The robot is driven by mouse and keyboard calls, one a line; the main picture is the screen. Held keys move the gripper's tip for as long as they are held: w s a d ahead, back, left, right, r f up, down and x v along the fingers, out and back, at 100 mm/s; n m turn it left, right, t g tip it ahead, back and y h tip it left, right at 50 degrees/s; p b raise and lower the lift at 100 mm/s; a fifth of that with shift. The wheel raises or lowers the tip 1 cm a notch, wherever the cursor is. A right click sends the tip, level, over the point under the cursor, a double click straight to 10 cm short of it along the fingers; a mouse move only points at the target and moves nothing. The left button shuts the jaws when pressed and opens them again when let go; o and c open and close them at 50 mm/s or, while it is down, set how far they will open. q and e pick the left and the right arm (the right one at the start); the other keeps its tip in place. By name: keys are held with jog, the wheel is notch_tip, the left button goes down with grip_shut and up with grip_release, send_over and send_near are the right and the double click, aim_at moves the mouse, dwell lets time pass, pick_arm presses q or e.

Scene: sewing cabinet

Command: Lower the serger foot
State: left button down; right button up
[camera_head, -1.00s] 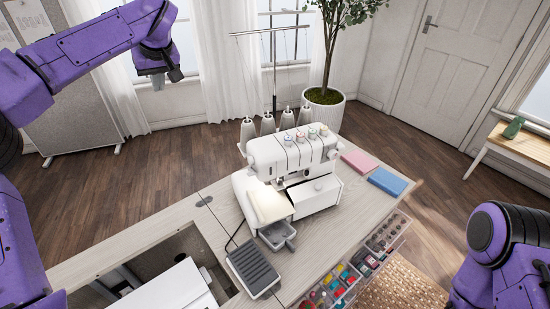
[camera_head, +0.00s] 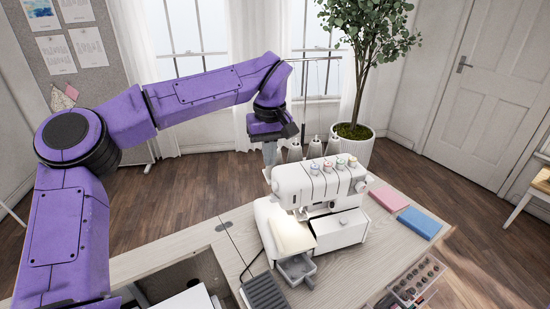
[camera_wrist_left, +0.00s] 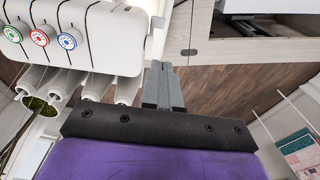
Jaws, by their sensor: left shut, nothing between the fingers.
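The white serger (camera_head: 312,180) stands on the cabinet top, with several coloured dials along its upper front. Its lit sewing area (camera_head: 316,209) faces me, but the presser foot and its lever are too small to make out. My left gripper (camera_head: 270,158) points down by the serger's back left corner, with its fingers shut and empty. In the left wrist view the grey fingers (camera_wrist_left: 160,66) are together, just beside the end of the serger's white body (camera_wrist_left: 80,40) and apart from it in the picture. My right gripper is out of view.
White thread cones (camera_head: 295,150) and a thin thread stand rise behind the serger. A grey pedal (camera_head: 265,292) and a small grey tray (camera_head: 297,269) sit in front. Pink (camera_head: 389,198) and blue (camera_head: 420,223) blocks lie to the right. An open drawer (camera_head: 413,282) holds spools.

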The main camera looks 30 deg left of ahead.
pick_arm(q)
send_over(271, 200)
jog(key=w+a, duration=0.2)
notch_tip(271, 200, down, 6)
jog(key=shift+s+d+f+p, duration=0.15)
jog(key=shift+s+d+f, duration=0.15)
jog(key=shift+f, duration=0.3)
jog(key=shift+s+d+f+p, duration=0.15)
jog(key=shift+s+d+f, duration=0.2)
jog(key=shift+f, duration=0.3)
jog(key=shift+s+d+f+p, duration=0.15)
jog(key=shift+s+d+f, duration=0.15)
jog(key=shift+f, duration=0.3)
